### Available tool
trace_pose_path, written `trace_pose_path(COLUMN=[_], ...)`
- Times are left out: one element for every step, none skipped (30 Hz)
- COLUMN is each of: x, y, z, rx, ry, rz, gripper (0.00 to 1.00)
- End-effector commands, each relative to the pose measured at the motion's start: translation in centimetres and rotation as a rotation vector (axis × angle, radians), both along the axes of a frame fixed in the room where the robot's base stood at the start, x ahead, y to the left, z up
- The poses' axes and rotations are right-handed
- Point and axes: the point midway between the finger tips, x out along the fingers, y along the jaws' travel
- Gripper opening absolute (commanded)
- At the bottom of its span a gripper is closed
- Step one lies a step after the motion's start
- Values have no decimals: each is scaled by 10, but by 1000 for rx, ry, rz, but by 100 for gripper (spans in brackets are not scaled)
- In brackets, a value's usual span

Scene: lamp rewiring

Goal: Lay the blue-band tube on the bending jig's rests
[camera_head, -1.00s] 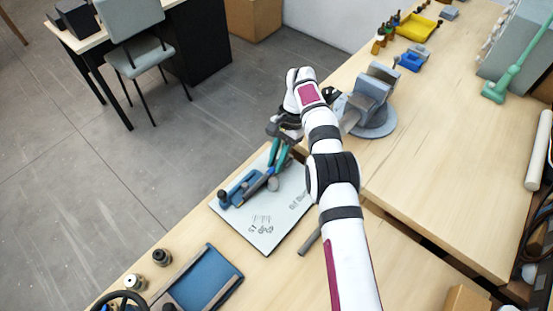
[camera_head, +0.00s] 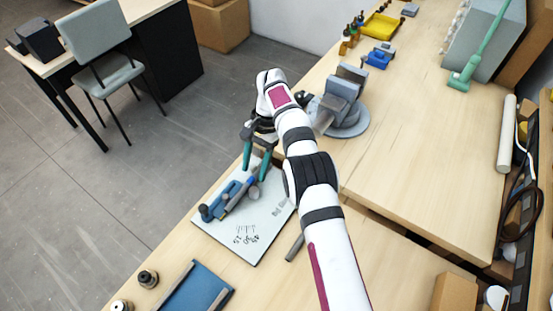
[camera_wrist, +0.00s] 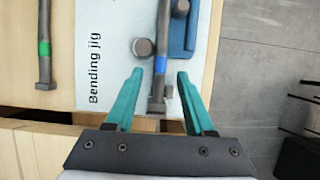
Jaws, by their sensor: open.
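My gripper (camera_head: 256,166) is open above the far end of the bending jig board. In the wrist view its teal fingers (camera_wrist: 164,82) stand apart, one on each side of the blue-band tube (camera_wrist: 161,64), with visible gaps. The grey tube also shows in the head view (camera_head: 238,193), along the blue jig block (camera_head: 217,203). In the wrist view it runs between a grey round post (camera_wrist: 143,47) and the blue block (camera_wrist: 189,38). Whether it bears on the rests is unclear. The white board (camera_head: 238,240) carries the printed name "Bending jig".
A green-band tube (camera_wrist: 44,50) lies left of the board in the wrist view; its end shows beside my arm in the head view (camera_head: 295,247). A grey vise (camera_head: 342,105) stands behind my arm. A blue tray (camera_head: 200,290) lies near the front. The right-hand bench has free room.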

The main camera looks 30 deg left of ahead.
Motion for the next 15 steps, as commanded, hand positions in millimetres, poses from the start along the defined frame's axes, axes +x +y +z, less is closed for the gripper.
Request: trace_pose_path(x=[1, 1, 3, 6, 9, 14, 17, 20, 24, 26, 29, 32, 34, 36, 38], y=[1, 0, -5, -14, -24, -35, -43, -51, -62, -68, -75, -83, -89, -93, -98], z=[12, 21, 30, 35, 40, 47, 53, 57, 64, 68, 72, 77, 81, 84, 87], rx=[3, 3, 2, 0, -1, 0, 0, 0, 1, 2, 2, 1, 1, 1, 1], ry=[-3, -4, -3, -1, -1, -2, -2, -2, -2, -2, -2, -2, -2, -2, -1], rz=[-1, -1, -2, -4, -5, -4, -4, -4, -5, -4, -4, -4, -3, -4, -3], gripper=[54, 54, 54, 54, 54, 54, 54, 54, 54, 54, 54, 54, 54, 54, 54])
